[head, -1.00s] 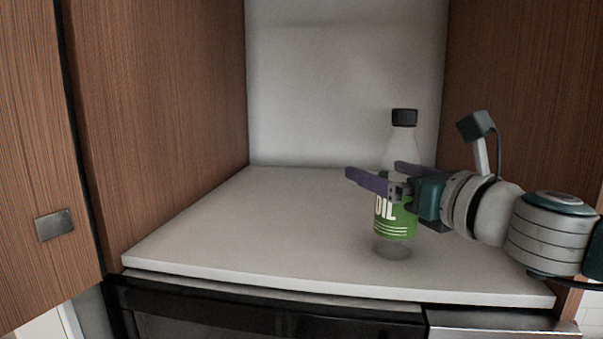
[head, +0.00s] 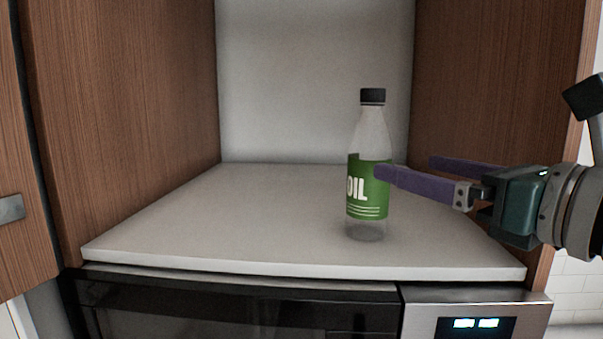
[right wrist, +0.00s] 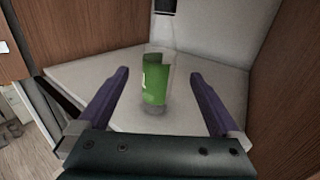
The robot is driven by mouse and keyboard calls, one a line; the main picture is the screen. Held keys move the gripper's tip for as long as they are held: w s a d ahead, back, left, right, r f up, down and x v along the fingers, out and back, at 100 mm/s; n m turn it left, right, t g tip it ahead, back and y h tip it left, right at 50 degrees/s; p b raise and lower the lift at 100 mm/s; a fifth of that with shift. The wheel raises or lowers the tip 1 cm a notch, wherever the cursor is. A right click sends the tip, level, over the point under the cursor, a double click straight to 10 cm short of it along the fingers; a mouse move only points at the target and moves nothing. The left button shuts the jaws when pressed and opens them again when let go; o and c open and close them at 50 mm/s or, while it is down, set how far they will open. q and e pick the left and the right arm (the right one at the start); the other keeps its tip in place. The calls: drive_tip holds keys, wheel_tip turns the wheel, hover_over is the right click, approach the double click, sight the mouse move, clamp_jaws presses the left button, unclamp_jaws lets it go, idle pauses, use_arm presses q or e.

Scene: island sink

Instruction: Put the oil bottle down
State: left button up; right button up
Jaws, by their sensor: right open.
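The oil bottle (head: 367,190) is clear with a black cap and a green label. It stands upright on the white shelf (head: 250,225) in the head view. My right gripper (head: 405,168) is open just to the right of the bottle, with its purple fingers pointing left toward it. In the head view one fingertip overlaps the label's right edge. In the right wrist view the bottle (right wrist: 157,80) stands ahead between the two spread fingers, with clear gaps on both sides. My left gripper is not in view.
Wooden cabinet walls (head: 125,120) flank the shelf, with a pale back wall (head: 315,80) behind. An open cabinet door with a handle (head: 10,208) is at the far left. A black appliance with a lit display (head: 475,323) sits below. The shelf left of the bottle is clear.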

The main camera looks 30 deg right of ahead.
drive_tip(key=s+a+f+n+g+y, duration=0.45)
drive_tip(key=a+n, duration=0.55)
drive_tip(key=n, duration=0.3)
drive_tip(key=s+a+f+n+g+y, duration=0.3)
drive_tip(key=s+a+n+y, duration=0.25)
drive_tip(key=a+n, duration=0.55)
drive_tip(key=s+d+f+n+g+h, duration=0.2)
drive_tip(key=s+f+n+g+h, duration=0.1)
drive_tip(key=f+n, duration=0.55)
drive_tip(key=s+d+f+n+g+h, duration=0.4)
drive_tip(key=s+d+f+n+h, duration=0.1)
drive_tip(key=s+d+h, duration=0.1)
drive_tip(key=shift+s+d+f+h, duration=0.25)
drive_tip(key=shift+d+h, duration=0.45)
drive_tip(key=shift+d, duration=0.2)
